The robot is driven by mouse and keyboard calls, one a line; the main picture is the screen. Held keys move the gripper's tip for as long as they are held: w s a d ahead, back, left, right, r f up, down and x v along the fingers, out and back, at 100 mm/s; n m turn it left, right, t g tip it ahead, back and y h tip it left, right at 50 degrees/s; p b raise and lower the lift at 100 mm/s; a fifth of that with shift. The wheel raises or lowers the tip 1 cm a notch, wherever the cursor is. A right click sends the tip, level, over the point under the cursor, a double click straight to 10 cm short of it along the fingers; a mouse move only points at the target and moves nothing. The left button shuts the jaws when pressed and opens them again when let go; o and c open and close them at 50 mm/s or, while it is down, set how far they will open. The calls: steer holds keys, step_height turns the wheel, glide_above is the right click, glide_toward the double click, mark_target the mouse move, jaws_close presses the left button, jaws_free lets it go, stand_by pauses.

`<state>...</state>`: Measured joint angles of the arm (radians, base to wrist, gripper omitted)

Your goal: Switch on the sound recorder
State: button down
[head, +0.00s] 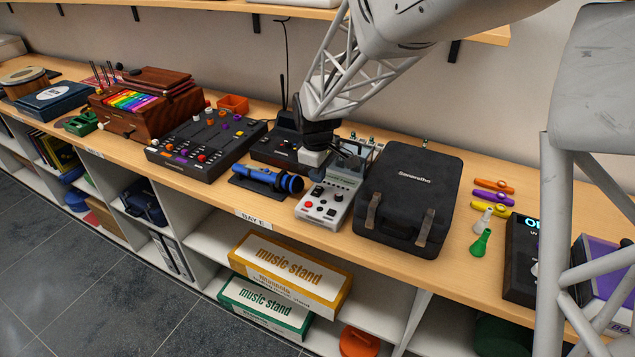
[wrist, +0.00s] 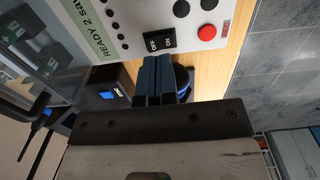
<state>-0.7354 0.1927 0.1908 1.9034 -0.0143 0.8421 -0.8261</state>
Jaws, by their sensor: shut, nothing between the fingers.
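The sound recorder is a pale grey unit (head: 328,203) with a red button, between a blue microphone and a black case in the head view. In the wrist view its panel (wrist: 125,12) fills the top, with a green strip reading "READY 2 sa…". A black switch (wrist: 159,41) marked OFF and ON sits on the panel, close to a red button (wrist: 207,33). I cannot tell which way the switch is set. My gripper (wrist: 156,61) is shut and empty, its fingertips right beside the switch's lower edge in the wrist view. Contact cannot be told.
The black case (head: 410,195) stands close on the recorder's right. The blue microphone (head: 268,179) lies on its left, with a mixer (head: 205,142) beyond. A glass-like box (wrist: 38,50) shows at the wrist view's left. The shelf's front edge is near.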

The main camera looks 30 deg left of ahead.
mark_target(318, 191)
step_height(318, 191, up, 11)
steer(key=shift+f, duration=0.15)
stand_by(0.7)
steer(key=s+d+r+m, duration=0.2)
steer(key=d+m, duration=0.1)
steer(key=d, duration=0.7)
steer(key=s+d+r+m+t, duration=0.1)
steer(key=s+d+r+m, duration=0.15)
steer(key=d, duration=0.75)
steer(key=s+d+r+m, duration=0.1)
steer(key=d+r+m, duration=0.15)
steer(key=d, duration=0.75)
steer(key=s+d+f+m, duration=0.2)
steer(key=s+d+m, duration=0.3)
steer(key=s+d, duration=0.5)
steer(key=s+d+f+m+t, duration=0.1)
steer(key=s+d+m, duration=0.4)
steer(key=s+d, duration=0.5)
steer(key=shift+f, duration=0.45)
